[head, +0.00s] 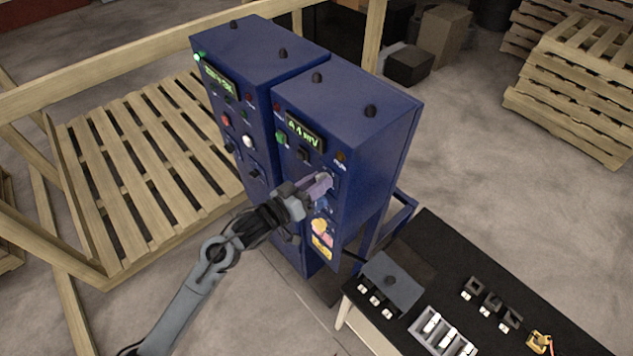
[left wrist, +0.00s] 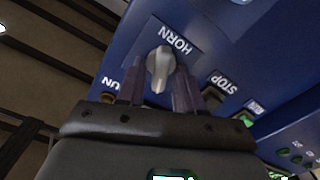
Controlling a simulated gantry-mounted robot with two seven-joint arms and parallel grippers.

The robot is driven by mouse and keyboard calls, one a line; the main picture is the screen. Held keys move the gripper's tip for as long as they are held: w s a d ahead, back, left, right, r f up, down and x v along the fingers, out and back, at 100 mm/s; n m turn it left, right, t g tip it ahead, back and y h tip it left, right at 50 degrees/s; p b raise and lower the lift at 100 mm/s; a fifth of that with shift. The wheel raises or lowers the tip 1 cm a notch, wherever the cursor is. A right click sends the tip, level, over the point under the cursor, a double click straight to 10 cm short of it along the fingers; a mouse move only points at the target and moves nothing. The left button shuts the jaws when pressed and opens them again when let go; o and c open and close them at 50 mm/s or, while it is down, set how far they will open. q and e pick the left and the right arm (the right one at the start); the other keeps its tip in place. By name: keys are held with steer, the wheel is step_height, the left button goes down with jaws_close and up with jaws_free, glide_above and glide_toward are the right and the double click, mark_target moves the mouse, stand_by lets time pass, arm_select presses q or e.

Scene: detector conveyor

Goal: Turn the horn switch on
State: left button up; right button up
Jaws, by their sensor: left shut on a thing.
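The horn switch (left wrist: 159,62) is a grey rotary knob on a blue panel with the label HORN above it, seen upside down in the left wrist view. My left gripper (left wrist: 157,82) has one purple-grey finger on each side of the knob and is shut on it. In the head view my left gripper (head: 320,186) reaches the front of the right blue cabinet (head: 365,130), and it hides the knob there. My right gripper is in neither view.
A STOP label (left wrist: 228,84) and a button are beside the knob. A second blue cabinet (head: 262,50) stands to the left. A black-topped table (head: 440,260) with small parts is at the lower right. Wooden pallets (head: 150,140) lie at the left.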

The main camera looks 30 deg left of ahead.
arm_select(q)
steer(key=m, duration=1)
steer(key=shift+s+d+m+b, duration=0.1)
steer(key=shift+d+m+b, duration=0.15)
steer(key=shift+m+b, duration=0.05)
stand_by(0.4)
steer(key=o, duration=0.7)
